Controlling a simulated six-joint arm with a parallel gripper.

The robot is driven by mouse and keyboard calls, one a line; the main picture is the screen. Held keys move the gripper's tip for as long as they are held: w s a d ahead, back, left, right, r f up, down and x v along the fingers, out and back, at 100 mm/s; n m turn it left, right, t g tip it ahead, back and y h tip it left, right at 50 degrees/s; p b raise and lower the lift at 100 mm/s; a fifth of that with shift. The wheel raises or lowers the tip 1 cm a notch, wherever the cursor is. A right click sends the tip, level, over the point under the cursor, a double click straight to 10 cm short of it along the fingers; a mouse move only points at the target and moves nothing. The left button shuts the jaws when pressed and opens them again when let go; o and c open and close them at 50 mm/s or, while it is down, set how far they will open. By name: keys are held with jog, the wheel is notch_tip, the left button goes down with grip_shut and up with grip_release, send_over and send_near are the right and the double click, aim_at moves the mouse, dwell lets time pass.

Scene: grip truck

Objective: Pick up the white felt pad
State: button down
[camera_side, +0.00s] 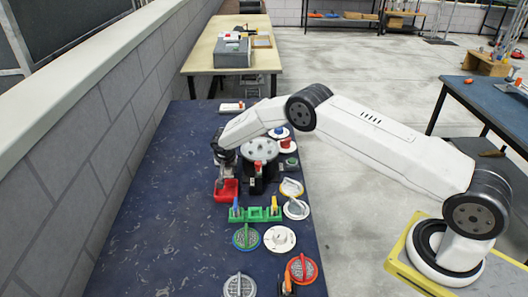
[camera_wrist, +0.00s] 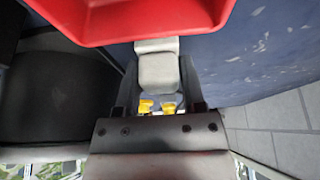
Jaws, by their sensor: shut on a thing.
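My gripper (camera_side: 222,178) points down at the small red tray (camera_side: 226,193) on the dark blue table. In the side view the pad is too small to make out. I cannot tell whether it touches the tray.
A round grey holder (camera_side: 260,150) on a dark stand is close to the right of my gripper. A green rack (camera_side: 262,214) and several round discs stand to the front right. A grey brick wall (camera_side: 120,110) runs along the left. The table's left part is clear.

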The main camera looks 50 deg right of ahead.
jog(key=shift+r, duration=5)
